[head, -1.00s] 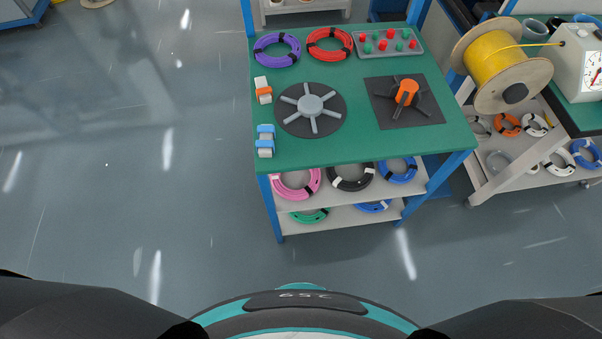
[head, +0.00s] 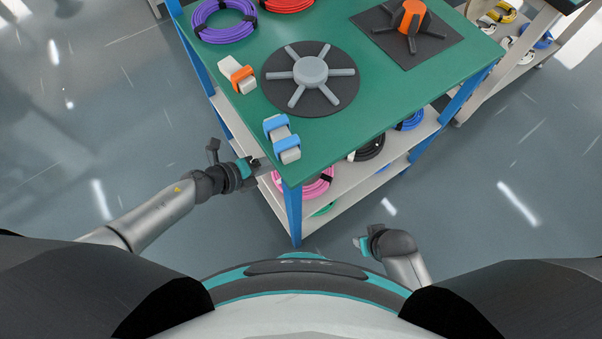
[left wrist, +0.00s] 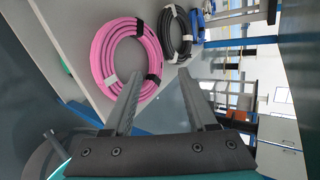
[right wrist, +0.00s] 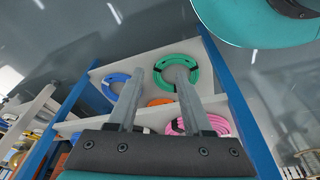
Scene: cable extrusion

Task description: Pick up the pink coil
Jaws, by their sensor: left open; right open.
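The pink coil (head: 304,184) lies on the upper shelf under the green table top, partly hidden by the table in the head view. In the left wrist view the pink coil (left wrist: 124,56) shows nearly whole, with black and white ties. My left gripper (head: 256,166) is at the left side of the table, close to the coil; its open, empty fingers (left wrist: 156,92) point toward the shelf with the coil just beyond them. My right gripper (head: 360,243) is in front of the table, lower right. Its open fingers (right wrist: 148,82) are empty; part of the pink coil (right wrist: 222,127) shows behind them.
A black coil (head: 368,148) and a blue coil (head: 410,120) lie on the same shelf. A green coil (right wrist: 178,78) is on the lower shelf. A blue table leg (head: 291,212) stands at the near corner. The floor in front is clear.

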